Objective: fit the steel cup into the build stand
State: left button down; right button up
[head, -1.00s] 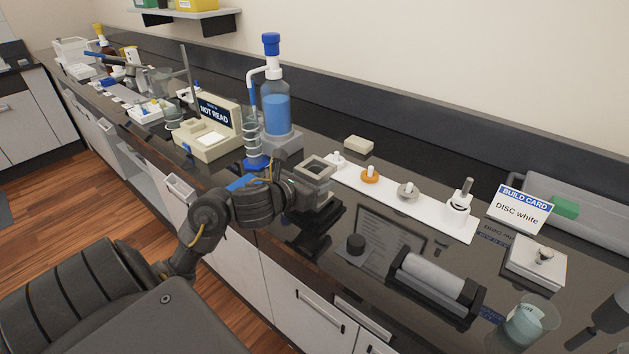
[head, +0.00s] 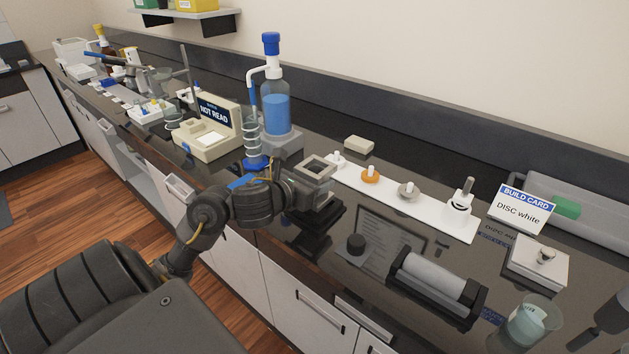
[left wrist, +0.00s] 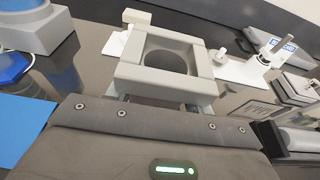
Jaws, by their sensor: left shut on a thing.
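A grey, square-bodied piece with a round opening (head: 317,167), which I take to be the steel cup, is upright in my left gripper (head: 314,178). In the left wrist view the cup (left wrist: 205,62) fills the space in front of the gripper, its bore facing up. That gripper is shut on it; the cup's body hides most of the fingers.
A white strip (head: 428,215) with several small knobbed parts lies to the right of the cup. The pump bottle (head: 276,105) stands behind left. A black cradle with a grey roller (head: 435,277), a "DISC white" card (head: 521,210) and a glass beaker (head: 530,318) are farther right.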

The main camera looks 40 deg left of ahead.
pick_arm(q)
jog(key=shift+f+b, duration=0.3)
jog(key=shift+b, duration=0.3)
dwell(0.7)
jog(key=shift+f+b, duration=1.25)
jog(key=shift+b, duration=0.2)
jog(key=c, duration=0.5)
grip_release()
